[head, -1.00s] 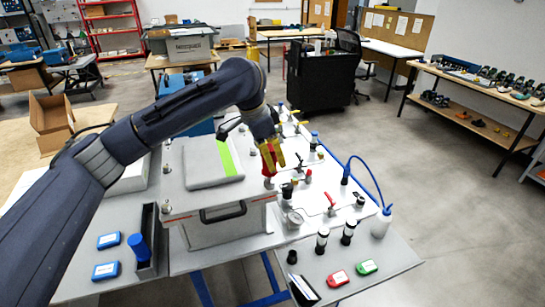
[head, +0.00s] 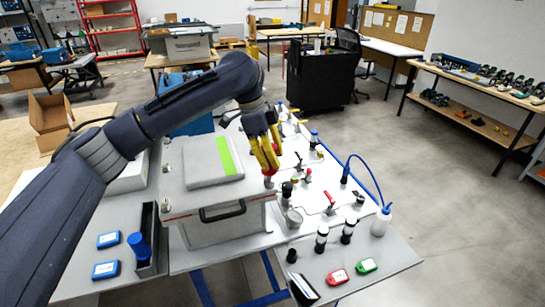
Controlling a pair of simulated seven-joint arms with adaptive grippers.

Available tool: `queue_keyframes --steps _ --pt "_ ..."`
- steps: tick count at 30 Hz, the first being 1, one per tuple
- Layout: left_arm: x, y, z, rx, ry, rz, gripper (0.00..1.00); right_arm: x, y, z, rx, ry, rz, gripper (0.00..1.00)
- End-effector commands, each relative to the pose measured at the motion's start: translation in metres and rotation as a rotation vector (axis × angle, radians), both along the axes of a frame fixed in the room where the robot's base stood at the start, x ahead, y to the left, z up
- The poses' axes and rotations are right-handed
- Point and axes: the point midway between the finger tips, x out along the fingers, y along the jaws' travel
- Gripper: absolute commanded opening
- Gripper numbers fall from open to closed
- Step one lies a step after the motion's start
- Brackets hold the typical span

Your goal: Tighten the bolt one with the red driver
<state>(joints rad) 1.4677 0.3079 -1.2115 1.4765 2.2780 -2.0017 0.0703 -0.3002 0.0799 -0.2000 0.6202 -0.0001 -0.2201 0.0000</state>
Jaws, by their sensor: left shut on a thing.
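My left gripper (head: 266,157) has yellow fingers and is shut on the red driver (head: 267,160), which is mostly hidden between them. The driver is roughly upright, pointing down at the front right corner of the grey analyser box (head: 221,233). A bolt (head: 268,183) shows at that corner, right under the driver. I cannot tell whether the driver tip is seated on it. Other bolts stand at the box's left edge, one at the front left corner (head: 166,206) and one farther back (head: 166,169). My right gripper is not in view.
A white panel with valves and a red-handled lever (head: 329,198) lies right of the box. A wash bottle (head: 381,221) and black-capped vials (head: 322,238) stand at the front right. A blue cylinder (head: 139,246) sits in a dark holder at the front left.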

Motion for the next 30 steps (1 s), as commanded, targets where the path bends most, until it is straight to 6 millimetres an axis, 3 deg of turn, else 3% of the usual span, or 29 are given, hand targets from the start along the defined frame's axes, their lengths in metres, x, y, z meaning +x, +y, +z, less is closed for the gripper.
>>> queue_keyframes --steps 25,26,30 --pt "-0.0044 0.0079 -0.0005 0.009 -0.005 -1.075 0.00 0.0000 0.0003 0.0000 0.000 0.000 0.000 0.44" --pt "-0.0048 0.0083 -0.0009 0.009 -0.004 -1.093 0.33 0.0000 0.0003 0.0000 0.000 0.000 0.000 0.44" --pt "-0.0054 0.0078 -0.0011 0.005 -0.004 -1.084 0.49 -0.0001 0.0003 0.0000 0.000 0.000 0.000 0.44"
